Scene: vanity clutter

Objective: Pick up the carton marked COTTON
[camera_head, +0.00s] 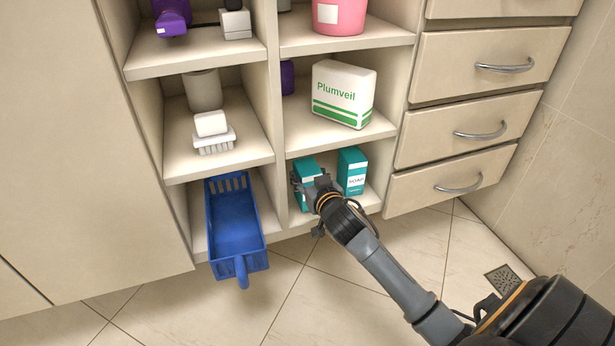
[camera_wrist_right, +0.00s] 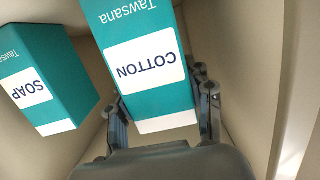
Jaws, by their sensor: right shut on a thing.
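The teal and white carton marked COTTON (camera_wrist_right: 150,65) fills the middle of the right wrist view, its lettering upside down there. In the head view it (camera_head: 306,168) is in the lower right compartment of the shelf, partly hidden by my right gripper (camera_head: 312,190). My right gripper (camera_wrist_right: 163,112) is shut on this carton, one finger on each side of it. My left gripper is in neither view.
A similar teal carton marked SOAP (camera_head: 352,170) stands just right of the COTTON carton, also in the wrist view (camera_wrist_right: 45,90). A blue scoop-like tray (camera_head: 233,225) is in the compartment to the left. The white Plumveil pack (camera_head: 343,92) sits on the shelf above. Closed drawers (camera_head: 452,178) are at right.

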